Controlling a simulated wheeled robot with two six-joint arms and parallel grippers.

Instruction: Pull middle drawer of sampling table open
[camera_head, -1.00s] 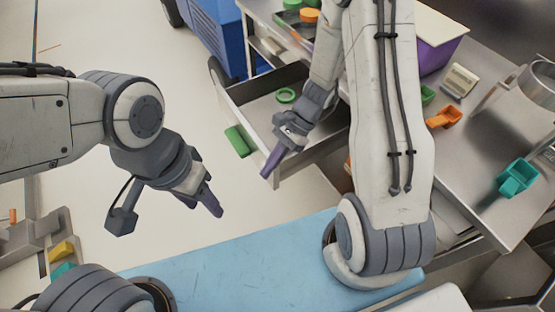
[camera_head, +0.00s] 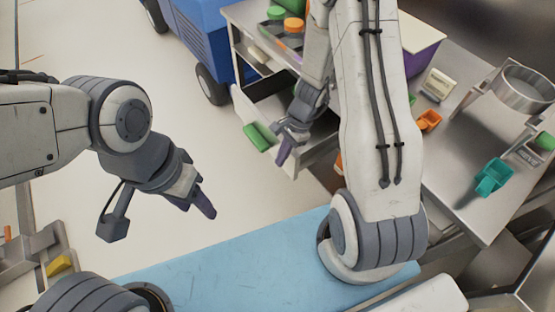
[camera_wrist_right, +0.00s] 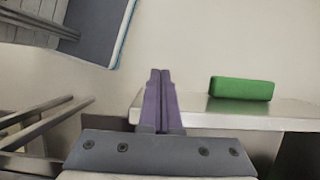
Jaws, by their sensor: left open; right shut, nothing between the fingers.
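The sampling table (camera_head: 466,190) stands at the right in the head view. A drawer below its top sticks out partly open, with a pale front (camera_head: 244,104) and a green handle (camera_head: 258,137). My right gripper (camera_head: 284,152) is shut and empty at the drawer's near end, right of the handle; whether it touches the drawer is unclear. In the right wrist view its purple fingers (camera_wrist_right: 160,76) are together beside the green handle (camera_wrist_right: 241,89), which lies on the metal drawer front (camera_wrist_right: 228,114). My left gripper (camera_head: 203,203) is open and empty over the floor. My right arm hides part of the drawer.
A blue wheeled unit (camera_head: 205,45) stands behind the drawer. On the table are a teal scoop (camera_head: 493,177), an orange scoop (camera_head: 429,120) and a metal ring-shaped vessel (camera_head: 528,88). The floor left of the drawer is clear.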

